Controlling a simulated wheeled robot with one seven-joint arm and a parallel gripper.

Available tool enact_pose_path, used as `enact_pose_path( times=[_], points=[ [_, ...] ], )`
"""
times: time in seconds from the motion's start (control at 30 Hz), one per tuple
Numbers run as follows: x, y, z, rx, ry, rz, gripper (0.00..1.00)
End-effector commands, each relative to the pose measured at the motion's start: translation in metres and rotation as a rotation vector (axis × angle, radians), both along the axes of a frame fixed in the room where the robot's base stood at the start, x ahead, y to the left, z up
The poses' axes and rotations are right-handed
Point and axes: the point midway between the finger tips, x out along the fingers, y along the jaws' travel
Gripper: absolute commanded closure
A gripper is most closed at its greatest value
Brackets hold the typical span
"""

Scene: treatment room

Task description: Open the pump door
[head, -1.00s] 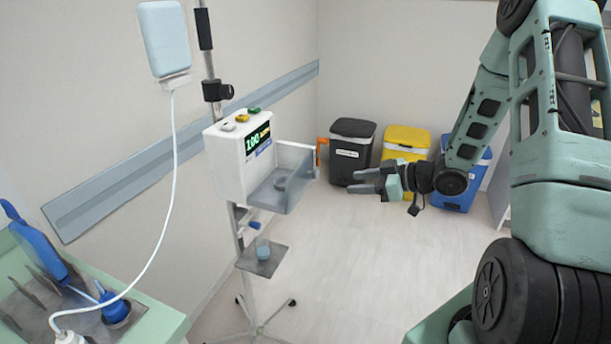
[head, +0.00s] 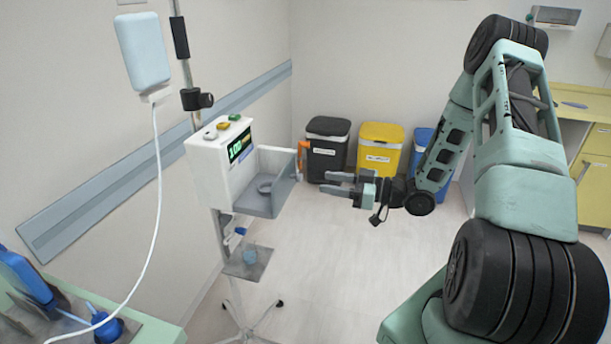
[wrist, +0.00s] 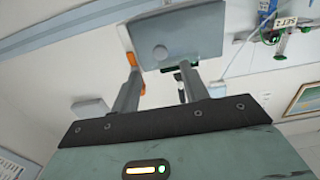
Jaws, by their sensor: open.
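The white pump (head: 208,172) is mounted on a pole stand and has a lit green display. A grey, see-through door panel (head: 287,196) stands out at the pump's right, with an orange handle (head: 303,156) at its far edge. I cannot tell how far the door is swung. My gripper (head: 323,183) is open and empty, its fingers pointing left, just right of and slightly lower than the handle. In the wrist view, the fingers (wrist: 160,85) point toward a grey panel (wrist: 185,35) with orange beside it (wrist: 128,62). I see no contact.
A small shelf (head: 262,265) sits low on the stand. Black (head: 326,150) and yellow (head: 380,148) bins stand by the back wall. A green-edged cart (head: 150,330) is at front left. The floor right of the stand is clear.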

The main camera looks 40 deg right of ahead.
Motion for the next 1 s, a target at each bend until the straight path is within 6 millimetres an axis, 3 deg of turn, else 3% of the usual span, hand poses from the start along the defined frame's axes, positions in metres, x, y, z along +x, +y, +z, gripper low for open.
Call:
enact_pose_path(
  times=[0.33,0.8,0.97,1.0],
  points=[
    [0.047,0.037,0.001,0.0,0.0,0.001,0.55],
    [0.058,0.045,0.0,-0.001,0.001,-0.001,0.55],
    [0.058,0.045,0.0,-0.001,0.001,-0.001,0.97],
    [0.058,0.045,0.0,-0.001,0.001,0.0,1.0]
  ],
)
